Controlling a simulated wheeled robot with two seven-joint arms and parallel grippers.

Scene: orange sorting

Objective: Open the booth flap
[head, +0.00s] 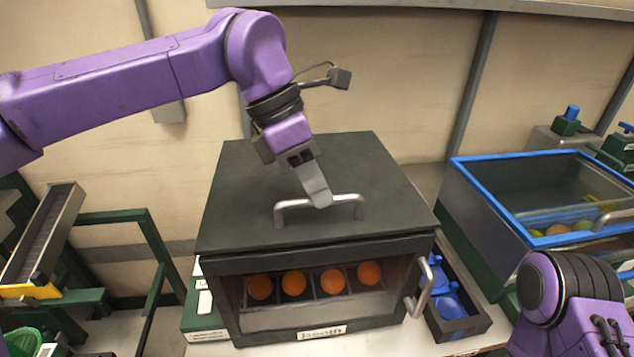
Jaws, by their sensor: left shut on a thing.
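The dark booth (232,310) stands in the middle of the bench, with a "Booth" label on its front. Its flap (245,190) is the flat dark panel on top; it lies down over the box, and I cannot tell if its front edge is slightly raised. A grey bar handle (285,206) stands up from the flap. My left gripper (319,200) comes down from above and is shut on this handle near its middle. Several oranges (293,283) sit in a row of compartments behind the clear front. My right gripper is out of view; only part of that arm shows at lower right.
A second handle (425,288) sticks out at the booth's front right. A dark tray (462,327) with blue items is right of it. A blue-rimmed bin (465,185) with fruit stands farther right. A green frame (150,225) and a sloped chute (45,235) are at left.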

